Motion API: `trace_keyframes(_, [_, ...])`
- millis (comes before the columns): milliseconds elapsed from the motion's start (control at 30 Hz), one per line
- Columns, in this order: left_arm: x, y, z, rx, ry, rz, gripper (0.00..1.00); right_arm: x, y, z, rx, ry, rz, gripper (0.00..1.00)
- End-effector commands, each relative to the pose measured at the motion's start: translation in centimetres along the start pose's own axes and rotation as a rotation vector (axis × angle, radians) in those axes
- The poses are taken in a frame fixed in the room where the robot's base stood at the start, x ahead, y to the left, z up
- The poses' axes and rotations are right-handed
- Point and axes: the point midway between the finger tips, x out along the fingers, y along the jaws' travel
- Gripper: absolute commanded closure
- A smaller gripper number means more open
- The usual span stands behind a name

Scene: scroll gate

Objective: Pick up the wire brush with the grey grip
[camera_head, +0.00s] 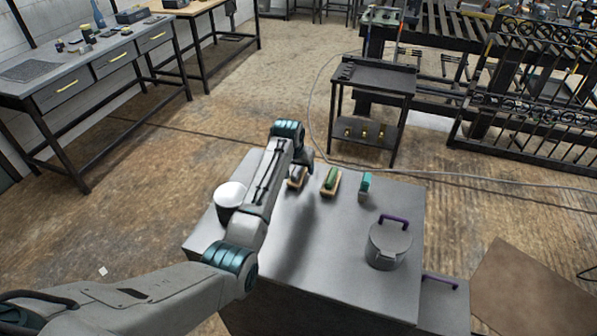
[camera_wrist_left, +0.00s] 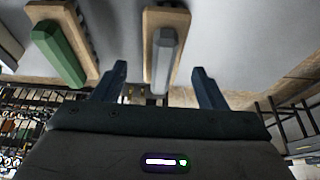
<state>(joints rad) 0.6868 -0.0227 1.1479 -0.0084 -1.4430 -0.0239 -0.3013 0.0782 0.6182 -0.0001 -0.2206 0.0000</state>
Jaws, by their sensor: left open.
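The wire brush with the grey grip (camera_head: 297,178) lies on the grey table, partly hidden by my left arm in the head view. In the left wrist view, its grey grip (camera_wrist_left: 164,55) sits on a wooden block between the two fingers as seen from the camera. My left gripper (camera_wrist_left: 158,74) is open and empty, with a finger to either side of the brush. I cannot tell how far above the brush the fingers are. A similar brush with a green grip (camera_head: 331,180) lies to its right. My right gripper is not in view.
A teal-topped item (camera_head: 365,184) stands right of the green brush. A lidded grey pot with a purple handle (camera_head: 388,245) stands at the table's right. A white-topped round container (camera_head: 229,197) is left of my arm. The table's (camera_head: 320,260) front middle is clear.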

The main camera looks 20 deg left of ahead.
Motion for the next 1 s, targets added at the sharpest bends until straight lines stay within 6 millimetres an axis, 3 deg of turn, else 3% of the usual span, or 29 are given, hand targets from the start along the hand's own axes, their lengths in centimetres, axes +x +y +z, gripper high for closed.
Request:
trace_keyframes(33, [0.5, -0.1, 0.1, 0.0, -0.004, 0.0, 0.35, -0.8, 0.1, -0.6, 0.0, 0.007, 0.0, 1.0])
trace_keyframes(200, [2.1, -0.1, 0.0, 0.0, 0.0, 0.0, 0.35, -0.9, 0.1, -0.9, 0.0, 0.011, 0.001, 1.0])
trace_keyframes(467, [2.5, -0.1, 0.1, 0.0, 0.001, 0.0, 0.35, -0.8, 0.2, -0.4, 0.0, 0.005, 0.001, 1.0])
trace_keyframes(733, [2.5, -0.1, 0.1, 0.0, 0.001, 0.0, 0.84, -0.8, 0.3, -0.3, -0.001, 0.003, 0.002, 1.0])
trace_keyframes(1000, [2.4, -0.1, 0.0, 0.0, 0.002, 0.0, 0.86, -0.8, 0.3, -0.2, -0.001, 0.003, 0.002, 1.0])
